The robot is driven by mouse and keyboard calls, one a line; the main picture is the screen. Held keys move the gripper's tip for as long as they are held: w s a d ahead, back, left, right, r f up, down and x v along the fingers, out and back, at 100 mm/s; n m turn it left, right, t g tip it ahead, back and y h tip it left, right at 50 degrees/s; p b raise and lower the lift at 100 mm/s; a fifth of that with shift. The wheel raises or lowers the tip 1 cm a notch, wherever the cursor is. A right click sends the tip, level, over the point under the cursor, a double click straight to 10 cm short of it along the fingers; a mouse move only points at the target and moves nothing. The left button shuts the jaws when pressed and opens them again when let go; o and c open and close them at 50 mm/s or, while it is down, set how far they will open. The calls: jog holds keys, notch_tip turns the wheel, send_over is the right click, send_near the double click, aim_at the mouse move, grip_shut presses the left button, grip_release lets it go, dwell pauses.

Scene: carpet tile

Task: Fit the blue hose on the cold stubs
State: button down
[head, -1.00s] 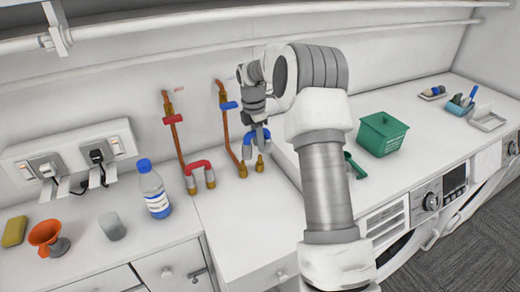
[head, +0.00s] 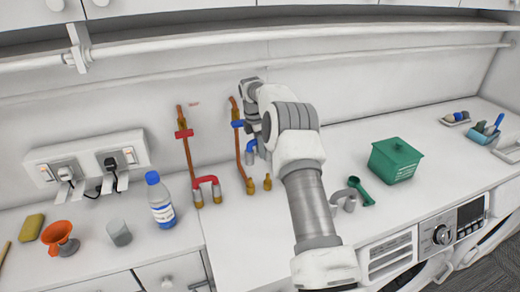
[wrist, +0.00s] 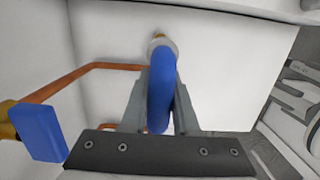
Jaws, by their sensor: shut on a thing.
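The blue hose (head: 251,152) is a short bent piece with a grey cuff, held in my gripper (wrist: 160,100). In the wrist view the hose (wrist: 160,85) stands between the two fingers, its grey-cuffed end pointing away with a bit of brass at the tip. In the head view my arm hides most of the gripper and part of the hose. The two brass cold stubs (head: 250,186) and (head: 267,182) stand bare on the counter below the blue valve lever (head: 238,124). The hose appears above and behind them, apart from both.
A red hose (head: 206,181) sits on the hot stubs to the left. A blue-labelled bottle (head: 161,202) stands left of it. A grey hose (head: 345,195), green scoop (head: 361,191) and green box (head: 395,160) are to the right. Copper pipes (head: 188,155) run up the wall.

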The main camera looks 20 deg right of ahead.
aim_at(255, 140)
jog(key=shift+r+p, duration=0.1)
jog(key=shift+p, duration=0.2)
jog(key=shift+f+b, duration=1.4)
jog(key=shift+f, duration=1.6)
jog(key=shift+f+b, duration=1.05)
jog(key=shift+f, duration=1.4)
jog(key=c, duration=0.6)
grip_release()
jog(key=r, duration=0.5)
jog(key=a+r, duration=0.1)
jog(key=r, duration=0.5)
jog(key=a+r, duration=0.1)
jog(key=r, duration=0.5)
jog(key=shift+r, duration=0.1)
